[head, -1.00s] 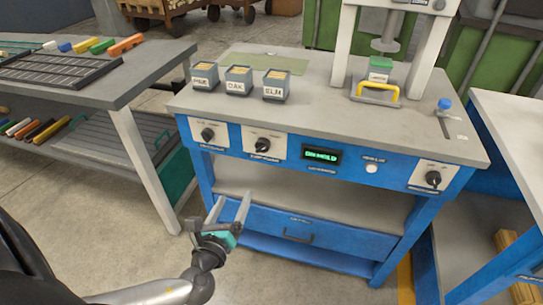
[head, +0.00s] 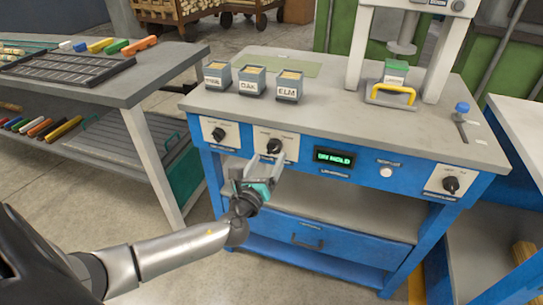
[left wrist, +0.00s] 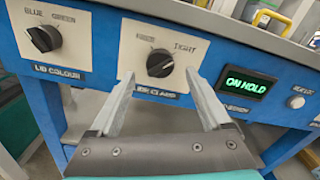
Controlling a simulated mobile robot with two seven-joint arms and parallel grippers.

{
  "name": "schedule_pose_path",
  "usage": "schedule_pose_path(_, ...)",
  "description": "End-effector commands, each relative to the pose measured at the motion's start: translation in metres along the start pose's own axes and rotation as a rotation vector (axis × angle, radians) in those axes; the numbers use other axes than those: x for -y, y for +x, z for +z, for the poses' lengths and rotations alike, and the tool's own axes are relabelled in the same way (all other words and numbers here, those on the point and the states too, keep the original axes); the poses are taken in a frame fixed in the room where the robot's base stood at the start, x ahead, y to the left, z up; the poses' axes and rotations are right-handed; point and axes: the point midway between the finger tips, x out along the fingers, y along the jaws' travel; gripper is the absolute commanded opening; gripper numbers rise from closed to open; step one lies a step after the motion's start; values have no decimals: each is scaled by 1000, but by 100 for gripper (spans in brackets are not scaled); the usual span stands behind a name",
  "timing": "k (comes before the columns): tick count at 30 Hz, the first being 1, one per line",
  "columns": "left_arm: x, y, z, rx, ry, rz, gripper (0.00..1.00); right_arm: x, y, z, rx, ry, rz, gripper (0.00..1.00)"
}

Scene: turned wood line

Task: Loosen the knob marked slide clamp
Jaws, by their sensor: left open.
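The slide clamp knob (head: 274,146) is a black dial on a white plate on the blue bench front. In the left wrist view the knob (left wrist: 160,63) has the word TIGHT at its upper right; the word at its upper left is blurred. Its pointer mark aims toward the upper right. The label below is partly hidden by my finger. My left gripper (head: 267,162) is open and empty, just in front of the panel. In the left wrist view its two fingers (left wrist: 160,82) stand apart, with the knob seen between and slightly beyond their tips. My right gripper is out of view.
Left of it is the lid colour knob (left wrist: 43,39). To the right are a green ON HOLD display (left wrist: 246,87) and a white button (left wrist: 295,102). Another black knob (head: 450,184) is at the far right. Three labelled bins (head: 251,80) stand on the bench top.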

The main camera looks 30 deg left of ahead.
Motion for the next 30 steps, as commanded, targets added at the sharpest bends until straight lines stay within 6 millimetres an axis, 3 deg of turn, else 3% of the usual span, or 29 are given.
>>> schedule_pose_path(3, 0, 16, -1, 2, -1, 0, 81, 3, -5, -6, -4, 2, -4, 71)
schedule_pose_path(9, 0, 30, -1, -1, 0, -1, 81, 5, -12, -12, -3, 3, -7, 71)
schedule_pose_path(20, 0, 33, 0, -1, -1, -1, 81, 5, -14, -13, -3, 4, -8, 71)
schedule_pose_path(30, 0, 33, 0, -1, -1, -1, 44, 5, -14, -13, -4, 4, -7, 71)
